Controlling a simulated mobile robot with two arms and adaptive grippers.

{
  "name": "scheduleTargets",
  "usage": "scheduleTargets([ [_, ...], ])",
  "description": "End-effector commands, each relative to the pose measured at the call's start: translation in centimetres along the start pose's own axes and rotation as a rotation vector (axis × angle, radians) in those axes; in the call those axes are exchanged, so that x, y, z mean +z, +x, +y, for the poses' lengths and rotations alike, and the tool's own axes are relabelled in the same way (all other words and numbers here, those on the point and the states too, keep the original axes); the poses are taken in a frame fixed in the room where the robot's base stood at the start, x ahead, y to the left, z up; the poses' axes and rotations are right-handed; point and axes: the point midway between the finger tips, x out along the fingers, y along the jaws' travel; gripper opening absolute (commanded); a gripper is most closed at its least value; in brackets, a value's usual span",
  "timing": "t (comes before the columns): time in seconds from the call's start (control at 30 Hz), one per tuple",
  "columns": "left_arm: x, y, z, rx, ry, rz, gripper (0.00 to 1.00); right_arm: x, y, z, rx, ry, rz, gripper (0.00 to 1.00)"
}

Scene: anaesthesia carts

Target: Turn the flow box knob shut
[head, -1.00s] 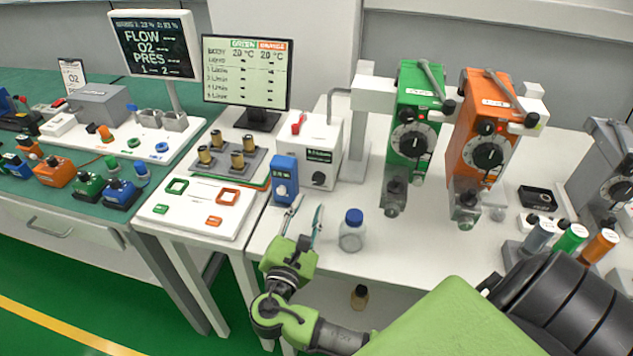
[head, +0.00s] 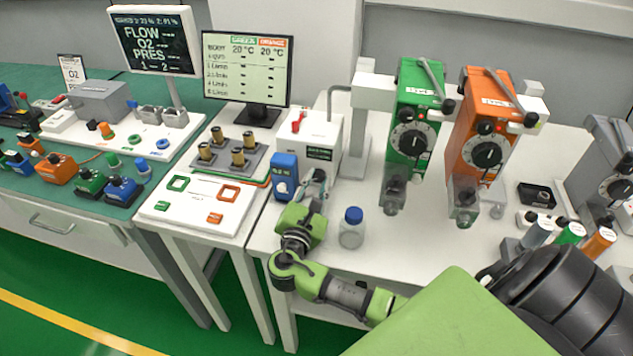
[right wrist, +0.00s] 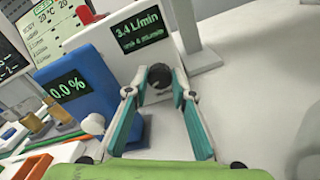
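The flow box (head: 322,132) is a white box with a red part on top, behind my right gripper in the head view. In the right wrist view the flow box (right wrist: 108,62) shows a lit display reading 3.4 L/min. Its black round knob (right wrist: 159,77) faces me below the display. My right gripper (right wrist: 159,88) is open, with one teal-padded finger on each side of the knob. I cannot tell whether the pads touch it. In the head view the right gripper (head: 315,184) hides the knob. My left gripper is not in view.
A blue box (right wrist: 80,100) reading 0.0 % stands close to the left of the gripper. A blue-capped bottle (head: 351,228) stands just right of my wrist. Green (head: 414,125) and orange (head: 480,130) devices stand further right. A monitor (head: 245,70) is behind.

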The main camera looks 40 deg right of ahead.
Motion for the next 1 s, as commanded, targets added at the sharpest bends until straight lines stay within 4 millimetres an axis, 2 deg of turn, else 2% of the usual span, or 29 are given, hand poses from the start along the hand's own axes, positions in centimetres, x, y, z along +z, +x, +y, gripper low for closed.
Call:
scheduleTargets([
  [0.17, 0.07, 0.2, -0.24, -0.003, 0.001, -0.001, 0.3, -0.12, -0.05, -0.07, -0.001, 0.019, 0.001, 0.02],
  [0.37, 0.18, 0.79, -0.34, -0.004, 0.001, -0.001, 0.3, -0.12, -0.04, -0.13, -0.002, 0.124, 0.0, 0.02],
  [0.57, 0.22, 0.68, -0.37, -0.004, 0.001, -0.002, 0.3, -0.01, -0.03, -0.06, -0.001, 0.125, -0.001, 0.02],
  [0.6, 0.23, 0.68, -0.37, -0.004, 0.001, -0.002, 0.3, -0.01, -0.02, -0.06, -0.001, 0.125, -0.001, 0.26],
  [0.63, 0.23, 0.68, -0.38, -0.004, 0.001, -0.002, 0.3, -0.01, -0.02, -0.07, -0.001, 0.125, 0.0, 0.3],
  [1.0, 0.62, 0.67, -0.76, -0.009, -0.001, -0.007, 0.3, -0.03, -0.32, -0.04, 0.0, 0.124, 0.0, 0.3],
])
